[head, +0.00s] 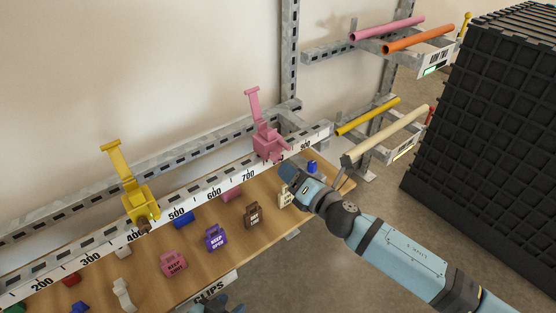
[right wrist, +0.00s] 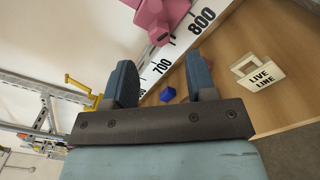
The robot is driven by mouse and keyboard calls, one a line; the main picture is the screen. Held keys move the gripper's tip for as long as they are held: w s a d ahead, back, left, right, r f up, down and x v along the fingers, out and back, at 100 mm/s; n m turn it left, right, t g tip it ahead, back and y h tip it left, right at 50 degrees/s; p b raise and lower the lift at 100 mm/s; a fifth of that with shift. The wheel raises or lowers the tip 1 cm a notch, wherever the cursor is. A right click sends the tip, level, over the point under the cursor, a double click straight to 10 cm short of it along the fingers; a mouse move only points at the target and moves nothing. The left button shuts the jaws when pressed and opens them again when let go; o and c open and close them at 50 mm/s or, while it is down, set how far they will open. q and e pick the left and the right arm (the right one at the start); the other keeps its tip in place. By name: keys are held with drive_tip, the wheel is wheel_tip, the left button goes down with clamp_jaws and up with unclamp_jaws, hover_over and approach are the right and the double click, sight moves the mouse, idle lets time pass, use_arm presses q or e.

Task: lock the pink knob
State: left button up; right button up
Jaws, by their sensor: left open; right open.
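The pink clamp (head: 266,140) stands on the ruler rail near the 800 mark, with its lever pointing up. Its pink body also shows at the top of the right wrist view (right wrist: 158,14), where a small knob (right wrist: 162,38) faces the rail. I cannot tell whether the knob is locked. My right gripper (head: 286,172) is just in front of the clamp, below the rail and apart from it. In the right wrist view its two fingers (right wrist: 161,82) are spread and empty. My left gripper (head: 226,304) shows only partly at the bottom edge of the head view.
A yellow clamp (head: 138,203) stands farther left on the rail. The wooden shelf (head: 205,268) holds padlock-shaped tags, a blue block (head: 312,166) and small coloured pieces. A cream LIVE LINE tag (right wrist: 258,74) lies near my right gripper. Pipe racks and a black crate stack (head: 490,120) stand right.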

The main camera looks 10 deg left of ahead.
sight(278, 161)
drive_tip(key=x, duration=0.6)
drive_tip(key=shift+w+a, duration=0.1)
drive_tip(key=shift+a, duration=0.05)
drive_tip(key=shift+c, duration=0.2)
drive_tip(key=c, duration=0.9)
